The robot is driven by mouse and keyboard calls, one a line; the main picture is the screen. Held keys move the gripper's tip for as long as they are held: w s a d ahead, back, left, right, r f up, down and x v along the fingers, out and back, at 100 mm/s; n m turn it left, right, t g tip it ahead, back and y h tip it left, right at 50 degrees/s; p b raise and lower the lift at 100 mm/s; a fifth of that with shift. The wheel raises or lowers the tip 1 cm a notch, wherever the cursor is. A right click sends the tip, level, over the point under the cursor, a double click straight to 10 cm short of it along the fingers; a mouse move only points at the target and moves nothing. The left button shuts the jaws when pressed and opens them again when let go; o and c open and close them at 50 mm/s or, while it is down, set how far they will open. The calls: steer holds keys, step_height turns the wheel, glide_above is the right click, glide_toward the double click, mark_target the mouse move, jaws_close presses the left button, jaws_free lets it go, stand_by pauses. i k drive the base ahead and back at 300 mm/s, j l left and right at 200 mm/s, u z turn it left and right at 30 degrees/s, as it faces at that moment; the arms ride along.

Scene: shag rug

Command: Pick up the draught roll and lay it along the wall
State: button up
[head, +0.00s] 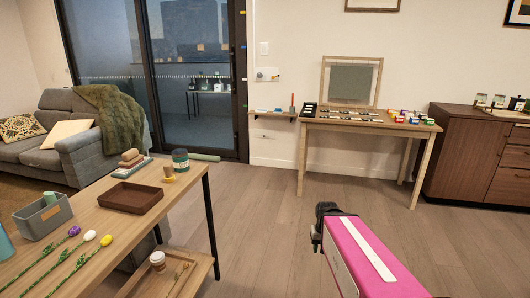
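A long grey-green roll, which looks like the draught roll (204,157), lies on the floor at the foot of the dark-framed glass door, near where the door meets the wall (275,150). Its left part is hidden behind the dark green jar and table. My pink arm reaches in from the lower right. My gripper (317,236) is the dark end of it, well in front of the roll and to its right, apart from it. Its fingers are too hidden to tell whether they are open, and I see nothing held in it.
A wooden table (95,218) with a brown tray, jar, grey caddy and flowers fills the lower left. A lower shelf (172,272) juts out. A desk (370,127) and a brown cabinet (475,160) stand along the wall. The wooden floor between is clear.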

mark_target(191, 157)
steer(key=i+l, duration=0.15)
steer(key=i, duration=0.45)
steer(key=i+l, duration=0.15)
steer(key=i, duration=0.4)
steer(key=i+l, duration=0.15)
steer(key=i, duration=0.45)
steer(key=i+j+u, duration=0.25)
steer(key=i+u, duration=0.2)
steer(key=i, duration=0.2)
steer(key=i+u, duration=0.4)
steer(key=i, duration=0.3)
steer(key=i+l+u, duration=0.15)
steer(key=i+u, duration=0.3)
steer(key=i, duration=0.2)
steer(key=i+j+z, duration=0.1)
steer(key=i, duration=0.5)
steer(key=i+j+z, duration=0.1)
steer(key=i, duration=0.55)
steer(key=i+l+u, duration=0.1)
steer(key=i, duration=0.4)
steer(key=i+l+u, duration=0.1)
steer(key=i+l, duration=0.25)
steer(key=i, duration=0.15)
steer(key=i+l+u, duration=0.1)
steer(key=i+l, duration=0.2)
steer(key=i, duration=0.2)
